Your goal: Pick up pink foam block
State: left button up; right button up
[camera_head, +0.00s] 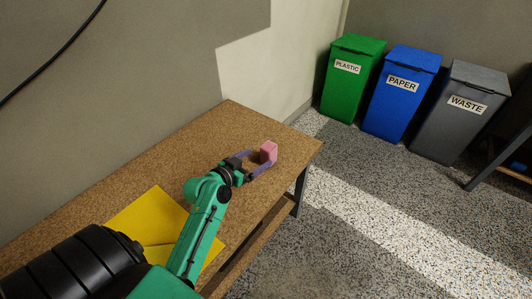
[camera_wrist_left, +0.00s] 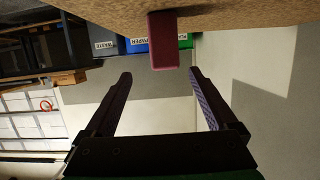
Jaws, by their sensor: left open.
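The pink foam block (camera_head: 269,150) stands on the brown cork-like table near its far right end. It also shows in the left wrist view (camera_wrist_left: 163,42), at the top middle, hanging down from the table in that picture. My left gripper (camera_head: 261,160) is open, with its fingertips at the block in the head view. In the left wrist view the two fingers (camera_wrist_left: 160,73) are spread on either side of the block's line, and the block appears a little beyond the tips. Nothing is between the fingers near the palm. My right gripper is not in view.
A yellow sheet or folder (camera_head: 150,218) lies on the table (camera_head: 229,115) beside my left arm. Green plastic (camera_head: 351,85), blue paper (camera_head: 398,100) and grey waste (camera_head: 455,120) bins stand on the floor beyond the table. The table around the block is clear.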

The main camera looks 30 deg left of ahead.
aim_at(264, 153)
pick_arm(q)
jog(key=x, duration=0.3)
jog(key=shift+w+a+f, duration=0.15)
jog(key=shift+w+f, duration=0.05)
jog(key=shift+w, duration=0.05)
jog(key=x, duration=0.5)
jog(key=shift+w+a+b, duration=0.1)
jog(key=shift+a+b, duration=0.15)
jog(key=shift+b, duration=0.15)
jog(key=shift+w+f, duration=0.1)
jog(key=shift+f, duration=0.05)
jog(key=shift+c, duration=1.2)
jog(key=c, duration=1.2)
jog(key=shift+o, duration=0.2)
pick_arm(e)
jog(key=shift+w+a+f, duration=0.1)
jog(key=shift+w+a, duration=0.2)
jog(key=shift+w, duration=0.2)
